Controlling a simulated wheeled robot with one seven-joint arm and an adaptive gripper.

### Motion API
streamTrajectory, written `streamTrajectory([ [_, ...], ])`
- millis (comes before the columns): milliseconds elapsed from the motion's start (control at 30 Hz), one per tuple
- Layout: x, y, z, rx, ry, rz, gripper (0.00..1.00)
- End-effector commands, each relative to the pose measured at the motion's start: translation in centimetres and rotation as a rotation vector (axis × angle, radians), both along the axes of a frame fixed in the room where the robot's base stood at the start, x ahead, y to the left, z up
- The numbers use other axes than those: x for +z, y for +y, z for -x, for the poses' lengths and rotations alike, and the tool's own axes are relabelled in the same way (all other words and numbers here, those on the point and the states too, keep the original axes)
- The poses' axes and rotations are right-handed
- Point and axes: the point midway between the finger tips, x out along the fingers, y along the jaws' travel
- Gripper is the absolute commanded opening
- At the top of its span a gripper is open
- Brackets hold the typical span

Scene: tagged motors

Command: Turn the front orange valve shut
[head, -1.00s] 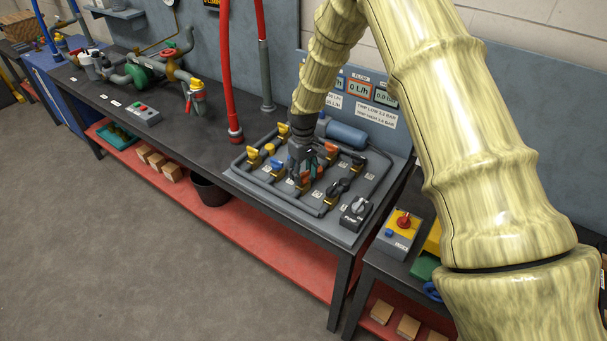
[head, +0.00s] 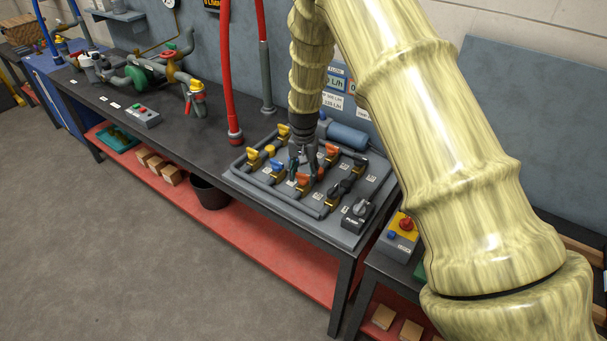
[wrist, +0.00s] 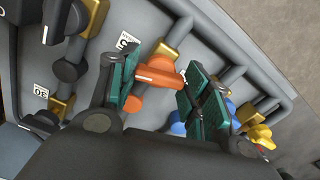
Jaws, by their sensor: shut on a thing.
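The front orange valve (head: 302,181) sits on the grey valve panel (head: 236,175), in the front row between a blue-handled and a black-handled valve. My gripper (head: 305,170) points down over it from behind. The pads partly hide the handle, and the contact itself is hard to see. A second orange valve (head: 331,150) stands farther back on the panel.
Blue (head: 277,169), yellow (head: 253,155) and black (head: 343,187) valve handles stand close around my gripper. A pump switch box (head: 357,213) is at the panel's front right corner. A blue cylinder (head: 347,136) lies behind. A red hose (head: 227,70) rises at the left.

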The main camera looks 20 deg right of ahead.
Motion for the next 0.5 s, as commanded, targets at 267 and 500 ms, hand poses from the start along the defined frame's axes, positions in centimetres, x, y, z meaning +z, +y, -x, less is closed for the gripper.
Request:
streamTrajectory([
  [267, -0.19, -0.06, 0.03, -0.190, 0.000, 0.002, 0.24],
  [500, -0.18, -0.05, 0.03, -0.283, 0.000, 0.001, 0.24],
])
